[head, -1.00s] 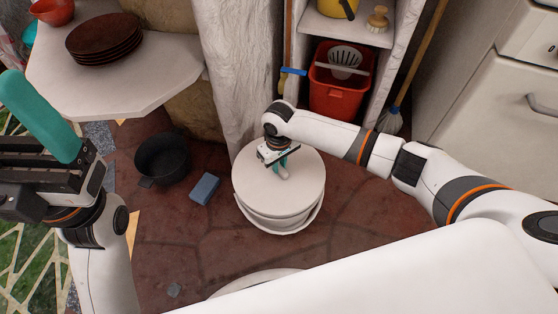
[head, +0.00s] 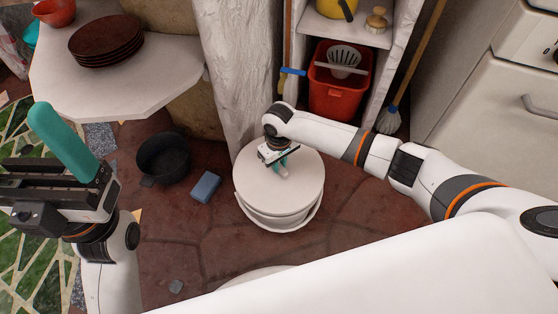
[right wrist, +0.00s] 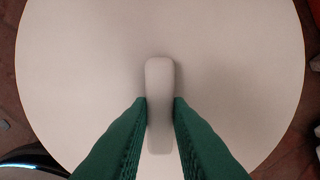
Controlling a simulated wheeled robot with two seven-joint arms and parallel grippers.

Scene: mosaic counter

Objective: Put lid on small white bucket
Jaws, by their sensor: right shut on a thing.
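A round white lid (head: 300,180) with a bar handle is in the middle of the head view, over the white bucket (head: 272,214) on the floor. The bucket shows as pale curved edges below the lid's front; the lid hides its opening. I cannot tell whether the lid touches the rim all round. My right gripper (head: 281,165) is shut on the lid's handle (right wrist: 160,80), with its teal fingers on both sides of it in the right wrist view. My left gripper (head: 62,140) is raised at the left, away from the bucket; one teal finger shows clearly.
A black pot (head: 163,158) and a blue sponge (head: 205,187) are on the floor left of the bucket. A white table (head: 130,95) holds stacked brown plates (head: 106,40). A red bucket (head: 335,90) stands in the shelf behind.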

